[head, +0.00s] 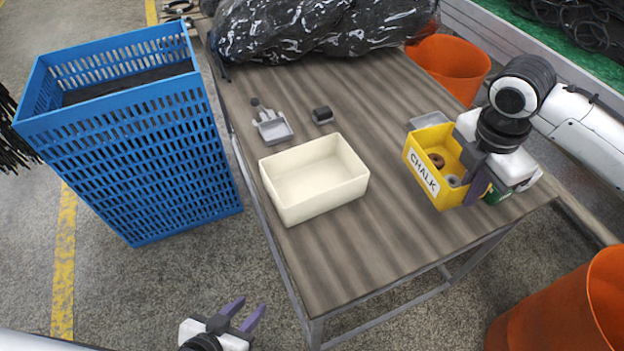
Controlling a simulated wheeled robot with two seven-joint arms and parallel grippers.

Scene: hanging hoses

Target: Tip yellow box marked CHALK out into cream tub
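The yellow box (423,177) marked CHALK stands upright at the right side of the table, its label facing front left. Inside it I see a brown ring (437,160) and a grey ring (453,181). The cream tub (322,197) stands left of the box, open at the top and empty. My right gripper (474,178) is at the box's right wall, with a purple finger against it; whether it is closed on the wall is hard to see. My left gripper (243,314) is open and empty, low in front of the table, far from both.
A grey item (428,120) sits behind the box. Black bags (320,28) cover the table's back. A blue crate (135,150) stands left; orange bins (450,65) stand around. Table (350,255) front is clear.

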